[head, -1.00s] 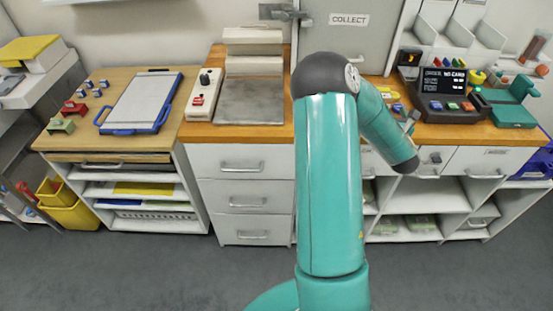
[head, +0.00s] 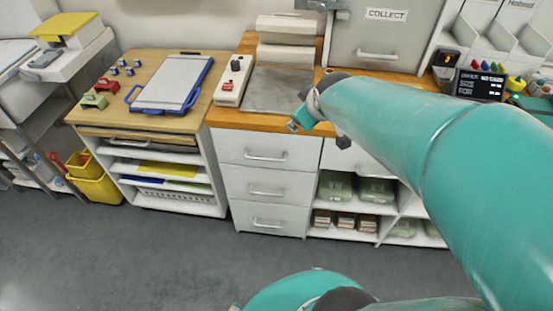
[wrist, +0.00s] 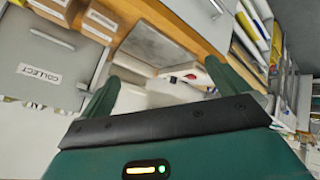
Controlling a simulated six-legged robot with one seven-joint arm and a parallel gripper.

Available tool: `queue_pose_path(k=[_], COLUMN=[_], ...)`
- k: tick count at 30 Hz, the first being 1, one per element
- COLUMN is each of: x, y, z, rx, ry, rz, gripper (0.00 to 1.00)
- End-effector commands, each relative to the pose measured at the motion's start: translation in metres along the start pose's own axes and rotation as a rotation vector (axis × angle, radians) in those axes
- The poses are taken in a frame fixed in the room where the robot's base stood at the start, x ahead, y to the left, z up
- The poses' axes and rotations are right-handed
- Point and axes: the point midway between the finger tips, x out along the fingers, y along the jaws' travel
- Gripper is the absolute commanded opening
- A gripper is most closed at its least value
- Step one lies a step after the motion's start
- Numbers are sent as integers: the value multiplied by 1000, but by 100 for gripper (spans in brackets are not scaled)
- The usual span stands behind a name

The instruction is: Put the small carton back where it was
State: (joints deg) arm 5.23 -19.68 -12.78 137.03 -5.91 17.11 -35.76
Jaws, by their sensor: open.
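Several small brown cartons (head: 345,220) stand in a row on the low shelf right of the drawers in the head view. I cannot tell which carton the task means. My gripper (wrist: 165,82) is open in the wrist view, its two green fingers apart, with no carton seen between them. A pale surface shows beyond the fingers. In the head view my gripper (head: 308,115) is over the front edge of the wooden counter (head: 262,122), above the cartons and right of the grey plate (head: 275,90). The arm hides the counter to its right.
A white switch box (head: 232,80) and white stepped blocks (head: 285,28) stand by the plate. The COLLECT cabinet (head: 385,38) is behind the gripper. Green packs (head: 335,186) fill the shelf above the cartons. A blue-framed board (head: 172,82) lies left. The floor (head: 150,255) is clear.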

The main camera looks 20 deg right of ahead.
Motion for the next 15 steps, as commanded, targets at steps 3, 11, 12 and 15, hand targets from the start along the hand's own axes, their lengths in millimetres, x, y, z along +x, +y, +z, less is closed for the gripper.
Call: queue_pose_path(k=[3,11,12,15], x=[-49,-124,-128,-134], y=[-53,-132,-138,-144], z=[-4,21,25,29], rx=[153,386,402,423], ry=[-36,-193,-209,-229], rz=[-113,-239,-244,-249], gripper=[100,100,100,100])
